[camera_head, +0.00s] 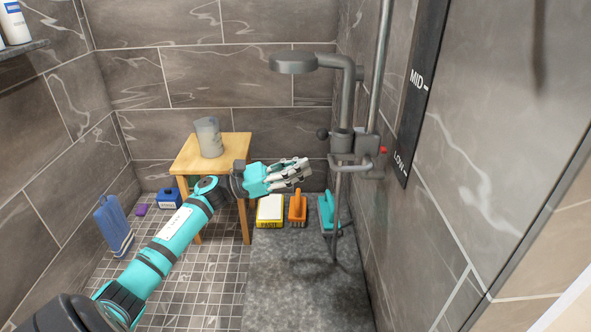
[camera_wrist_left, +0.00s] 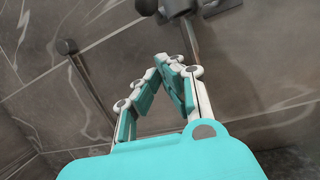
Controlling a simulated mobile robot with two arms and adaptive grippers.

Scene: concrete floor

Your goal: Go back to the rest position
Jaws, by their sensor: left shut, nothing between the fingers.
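My left arm comes in from the lower left of the head view. Its teal and white left gripper (camera_head: 301,169) is held in the air in front of the tiled back wall, just right of the wooden stool. The gripper points to the right, toward the shower pole. In the left wrist view its fingers (camera_wrist_left: 168,64) lean together at the tips, with nothing held. My right gripper is in neither view.
A grey cup (camera_head: 208,137) stands on the wooden stool (camera_head: 186,161). A shower head (camera_head: 293,63) and its pole (camera_head: 381,58) are close on the right. An orange brush (camera_head: 297,209), a teal brush (camera_head: 327,211) and a yellow box (camera_head: 270,211) stand below.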

